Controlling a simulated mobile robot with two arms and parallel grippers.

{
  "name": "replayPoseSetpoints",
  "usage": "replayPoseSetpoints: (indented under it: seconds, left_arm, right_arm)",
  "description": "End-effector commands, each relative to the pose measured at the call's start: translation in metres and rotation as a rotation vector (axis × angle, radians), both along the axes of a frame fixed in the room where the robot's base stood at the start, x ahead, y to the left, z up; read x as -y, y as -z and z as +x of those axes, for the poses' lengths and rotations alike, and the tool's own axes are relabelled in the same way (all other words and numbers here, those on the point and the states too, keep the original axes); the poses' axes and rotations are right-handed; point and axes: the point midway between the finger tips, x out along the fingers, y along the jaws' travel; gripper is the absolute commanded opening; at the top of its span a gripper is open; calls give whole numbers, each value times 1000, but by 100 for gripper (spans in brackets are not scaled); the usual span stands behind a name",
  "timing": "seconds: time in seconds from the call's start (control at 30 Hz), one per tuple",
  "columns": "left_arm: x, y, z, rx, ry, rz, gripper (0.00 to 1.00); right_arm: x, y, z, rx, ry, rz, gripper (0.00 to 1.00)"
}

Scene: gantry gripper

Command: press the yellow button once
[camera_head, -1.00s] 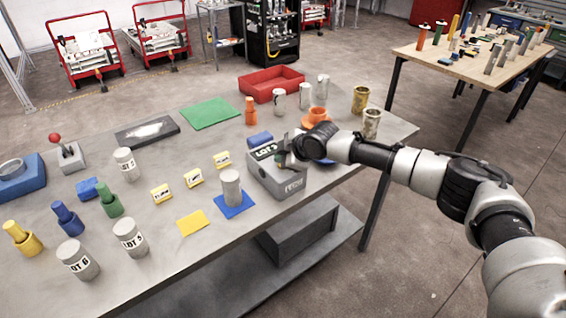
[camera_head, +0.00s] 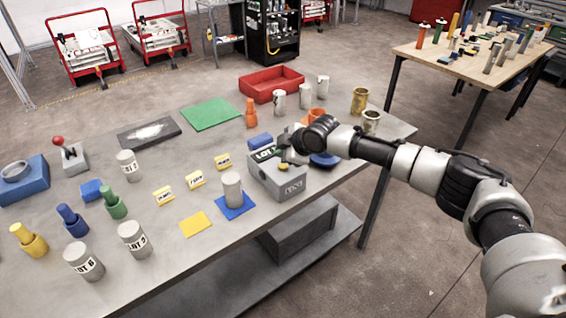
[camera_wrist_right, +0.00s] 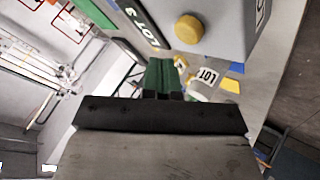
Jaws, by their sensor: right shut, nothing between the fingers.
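The yellow button (camera_wrist_right: 189,28) is a round knob on the top face of a grey box (camera_wrist_right: 225,30) in the right wrist view. My right gripper (camera_head: 284,157) is over the box's top. In the wrist view its green fingers (camera_wrist_right: 160,76) are together and empty, apart from the button in the picture. My left gripper is not in view.
A grey cylinder on a blue mat (camera_head: 247,205) stands left of the box. A blue block (camera_head: 260,140) and an orange piece (camera_head: 251,113) are behind it. A dark blue dish (camera_head: 325,160) lies to the right.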

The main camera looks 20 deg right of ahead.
Motion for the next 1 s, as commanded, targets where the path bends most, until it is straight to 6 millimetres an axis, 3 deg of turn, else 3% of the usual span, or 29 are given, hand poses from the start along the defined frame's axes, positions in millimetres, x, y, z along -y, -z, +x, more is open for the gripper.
replayPoseSetpoints:
  seconds: [0.03, 0.33, 1.0]
  left_arm:
    - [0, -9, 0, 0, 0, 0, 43]
    - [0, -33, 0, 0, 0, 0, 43]
    - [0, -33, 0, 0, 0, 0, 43]
  right_arm:
    - [0, -10, 0, 0, -1, 1, 0]
    - [0, -38, 0, -1, 0, 1, 0]
    - [0, -39, 0, 0, -1, 1, 0]
